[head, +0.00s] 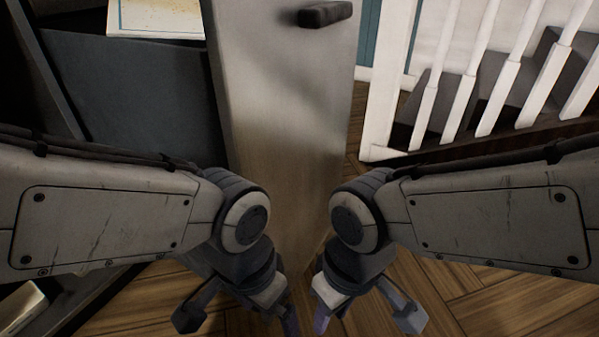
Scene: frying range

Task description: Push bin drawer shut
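The bin drawer's tall pale grey front panel (285,90) stands in the middle of the head view, with a dark handle (325,14) near its top. Behind it to the left is a dark blue-grey drawer side or bin wall (140,95); the drawer appears pulled out. My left gripper (240,318) and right gripper (365,315) hang low in front, fingers spread and empty. The panel's lower part is hidden behind my arms. I cannot tell whether either gripper touches it.
A pale sheet or board (155,20) lies at the top left. Dark cabinet framing (40,70) is at the left edge. A white railing (455,90) with dark steps behind stands at the right. Wooden floor (490,285) is open at the lower right.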

